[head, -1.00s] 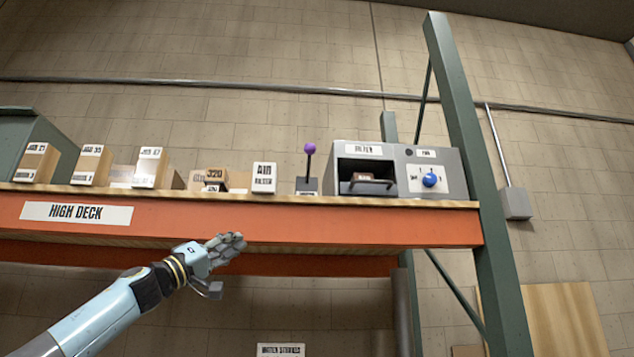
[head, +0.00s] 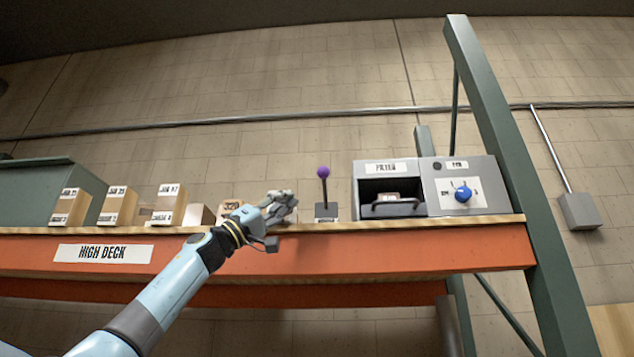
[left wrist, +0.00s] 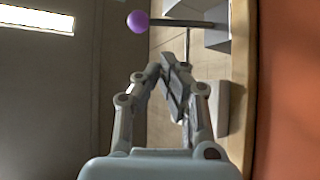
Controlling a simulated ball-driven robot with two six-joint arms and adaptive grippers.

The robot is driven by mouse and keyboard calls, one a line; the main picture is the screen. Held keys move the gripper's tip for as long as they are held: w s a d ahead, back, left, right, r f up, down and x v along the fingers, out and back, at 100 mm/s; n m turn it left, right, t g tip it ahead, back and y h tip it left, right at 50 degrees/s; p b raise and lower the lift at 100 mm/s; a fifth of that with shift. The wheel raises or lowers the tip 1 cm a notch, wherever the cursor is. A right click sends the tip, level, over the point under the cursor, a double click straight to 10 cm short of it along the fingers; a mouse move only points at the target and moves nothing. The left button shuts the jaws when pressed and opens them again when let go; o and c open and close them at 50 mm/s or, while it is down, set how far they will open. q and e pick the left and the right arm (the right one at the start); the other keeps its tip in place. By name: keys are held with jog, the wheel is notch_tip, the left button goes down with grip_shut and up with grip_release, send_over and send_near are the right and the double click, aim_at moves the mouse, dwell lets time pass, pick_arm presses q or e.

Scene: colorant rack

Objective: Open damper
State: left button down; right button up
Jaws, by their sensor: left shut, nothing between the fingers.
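A lever with a purple ball knob (head: 323,172) stands upright on a dark base (head: 326,211) on the high shelf, left of the filter unit. I take it as the damper lever. The knob also shows in the left wrist view (left wrist: 138,21), with its dark rod reaching right. My left gripper (head: 290,201) is shut and empty at the shelf's front edge, left of the lever and below the knob. In the left wrist view the closed fingers (left wrist: 168,55) are apart from the knob and rod. The gripper hides the air block. My right gripper is not in view.
A grey filter unit (head: 380,167) with a handled drawer and a blue knob (head: 462,194) stands right of the lever. Several labelled boxes (head: 118,206) line the shelf at left. The orange shelf beam (head: 400,252) runs below, and a green post (head: 520,190) bounds the right.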

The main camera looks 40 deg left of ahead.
aim_at(325, 186)
pick_arm(q)
jog(key=p+x, duration=0.5)
jog(key=x, duration=0.5)
jog(key=shift+a, duration=0.15)
